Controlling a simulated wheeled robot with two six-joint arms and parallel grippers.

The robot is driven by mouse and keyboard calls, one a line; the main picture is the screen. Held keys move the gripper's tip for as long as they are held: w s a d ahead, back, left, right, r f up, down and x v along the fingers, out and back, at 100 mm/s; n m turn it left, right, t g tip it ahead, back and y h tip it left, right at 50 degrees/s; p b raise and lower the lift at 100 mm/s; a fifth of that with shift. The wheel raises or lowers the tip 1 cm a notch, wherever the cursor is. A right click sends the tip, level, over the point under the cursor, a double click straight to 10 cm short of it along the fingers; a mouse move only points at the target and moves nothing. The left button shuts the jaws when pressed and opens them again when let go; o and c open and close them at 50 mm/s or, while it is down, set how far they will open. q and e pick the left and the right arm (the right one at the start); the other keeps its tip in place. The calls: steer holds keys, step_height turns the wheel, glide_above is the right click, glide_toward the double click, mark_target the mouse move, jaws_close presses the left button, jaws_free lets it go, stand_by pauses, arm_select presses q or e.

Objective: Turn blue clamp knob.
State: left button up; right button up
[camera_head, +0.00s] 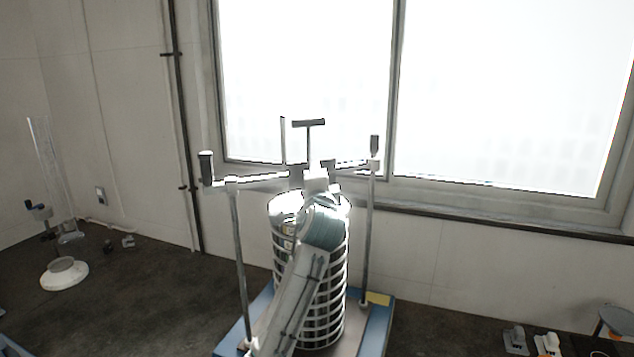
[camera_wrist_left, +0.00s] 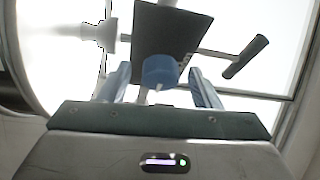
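The sieve shaker's stack of metal sieves (camera_head: 330,325) stands on a blue base (camera_head: 375,335) in the head view, between two upright rods. My left gripper (camera_head: 316,180) is at the top of the stack, with its arm in front of the sieves. In the left wrist view the blue clamp knob (camera_wrist_left: 159,70) lies between the two fingers of my left gripper (camera_wrist_left: 160,85). The fingers are apart, with a gap on each side of the knob. I cannot pick out the blue knob in the head view. My right gripper is out of view.
Clamp arms with dark handles (camera_head: 207,167) reach out at both sides. A dark T-handle (camera_head: 309,123) stands behind the stack. In the left wrist view a dark plate (camera_wrist_left: 168,28) is just above the knob. Glassware on a white base (camera_head: 64,275) stands far left.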

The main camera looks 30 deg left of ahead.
arm_select(q)
steer(key=shift+s+d+f, duration=0.15)
steer(key=shift+s, duration=0.05)
steer(key=r+b+v, duration=0.1)
steer(key=b+v, duration=0.4)
steer(key=v, duration=0.5)
steer(key=shift+f, duration=0.4)
steer(key=shift+s, duration=0.1)
steer(key=shift+d+f, duration=0.1)
